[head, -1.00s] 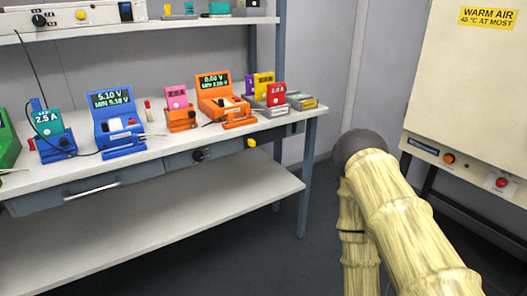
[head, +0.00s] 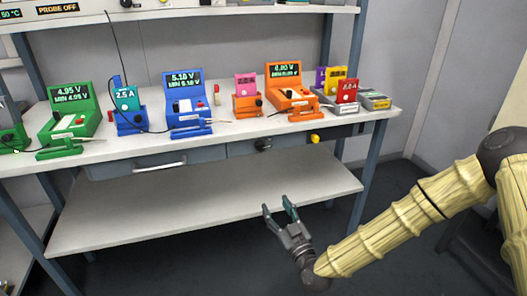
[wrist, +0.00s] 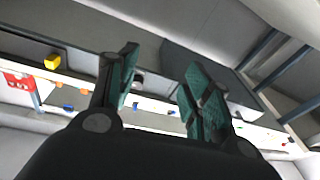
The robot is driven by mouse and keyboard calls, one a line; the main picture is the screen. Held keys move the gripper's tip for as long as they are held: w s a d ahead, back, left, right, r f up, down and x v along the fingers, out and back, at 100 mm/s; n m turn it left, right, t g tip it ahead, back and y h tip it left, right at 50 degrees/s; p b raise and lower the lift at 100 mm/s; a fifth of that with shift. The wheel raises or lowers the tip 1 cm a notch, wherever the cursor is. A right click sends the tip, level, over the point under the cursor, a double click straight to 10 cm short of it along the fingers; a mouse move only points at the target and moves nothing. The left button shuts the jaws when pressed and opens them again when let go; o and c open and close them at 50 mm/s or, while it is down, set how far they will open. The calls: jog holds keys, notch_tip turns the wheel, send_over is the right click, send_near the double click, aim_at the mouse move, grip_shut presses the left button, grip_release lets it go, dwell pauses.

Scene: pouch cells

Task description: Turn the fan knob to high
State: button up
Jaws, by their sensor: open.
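A black knob (head: 263,145) sits on the grey panel under the bench top, and a yellow knob (head: 315,138) is to its right. Part of another dark knob (head: 125,3) shows on the upper shelf at the top edge. No label is readable, so I cannot tell which one is the fan knob or how it is set. My gripper (head: 279,209) is open and empty, in front of the lower shelf and below the black knob in the picture. In the wrist view its two fingers (wrist: 165,88) are spread with nothing between them.
The bench top (head: 225,140) carries several coloured testers, including a green one (head: 70,118), a blue one (head: 185,105) and an orange one (head: 290,92). Thin leads lie across it. The lower shelf (head: 200,205) is bare. A bench leg (head: 367,175) stands at the right end.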

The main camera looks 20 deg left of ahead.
aim_at(262, 149)
notch_tip(262, 149, up, 9)
jog(key=w+a+t+y, duration=0.1)
jog(key=w+a+t, duration=0.1)
jog(key=w+t, duration=0.1)
jog(key=shift+n, duration=0.3)
jog(key=b+x, duration=0.1)
jog(key=x, duration=0.9)
jog(key=shift+b, duration=0.3)
jog(key=shift+d, duration=0.1)
jog(key=shift+c, duration=0.2)
jog(key=c, duration=1)
